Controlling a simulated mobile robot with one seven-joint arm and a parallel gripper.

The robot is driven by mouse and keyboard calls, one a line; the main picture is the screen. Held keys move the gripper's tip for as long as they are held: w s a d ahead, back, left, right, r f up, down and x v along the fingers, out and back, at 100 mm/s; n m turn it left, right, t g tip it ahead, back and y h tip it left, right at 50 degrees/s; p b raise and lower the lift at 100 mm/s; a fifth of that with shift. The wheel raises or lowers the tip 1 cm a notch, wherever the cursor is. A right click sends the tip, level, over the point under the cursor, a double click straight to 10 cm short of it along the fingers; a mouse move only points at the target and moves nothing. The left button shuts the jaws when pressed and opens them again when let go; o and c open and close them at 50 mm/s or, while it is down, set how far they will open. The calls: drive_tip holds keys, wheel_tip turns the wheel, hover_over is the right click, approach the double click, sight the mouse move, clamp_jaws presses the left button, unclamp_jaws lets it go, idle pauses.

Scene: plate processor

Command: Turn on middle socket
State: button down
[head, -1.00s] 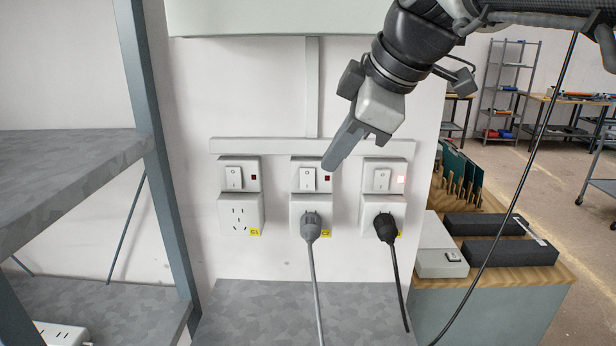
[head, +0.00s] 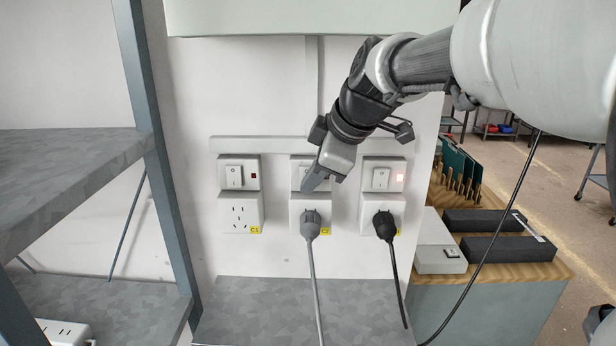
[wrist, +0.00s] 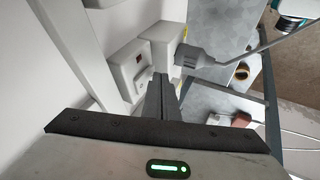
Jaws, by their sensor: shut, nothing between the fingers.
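The middle socket (head: 298,215) is on the white wall between two others, with a grey plug (head: 311,223) in its lower half. Its switch block (head: 296,164) is partly hidden behind my gripper (head: 308,189). In the wrist view the switch block's indicator (wrist: 139,59) is dark red and unlit, and the grey plug (wrist: 192,57) shows beside it. My gripper (wrist: 160,98) is shut and empty, its fingertips at the lower part of the rocker switch (wrist: 143,82). I cannot tell whether they touch it.
The left socket (head: 239,214) has no plug, and its indicator is dark. The right socket (head: 374,205) holds a black plug (head: 385,225), and its indicator (head: 400,177) is lit. A grey shelf (head: 290,310) lies below. A wooden-topped bench (head: 540,272) with boxes stands at the right.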

drive_tip(key=shift+w+f, duration=0.1)
drive_tip(key=shift+f, duration=0.05)
drive_tip(key=shift+w+f+b, duration=0.1)
drive_tip(key=shift+f+b, duration=0.15)
drive_tip(key=shift+b, duration=0.65)
drive_tip(key=shift+w+t+b, duration=0.1)
drive_tip(key=shift+t+b, duration=0.3)
drive_tip(key=shift+b, duration=0.05)
drive_tip(key=shift+r+p, duration=0.35)
drive_tip(key=shift+p, duration=0.05)
drive_tip(key=shift+r, duration=0.1)
drive_tip(key=shift+r+p, duration=0.4)
drive_tip(key=shift+r, duration=0.3)
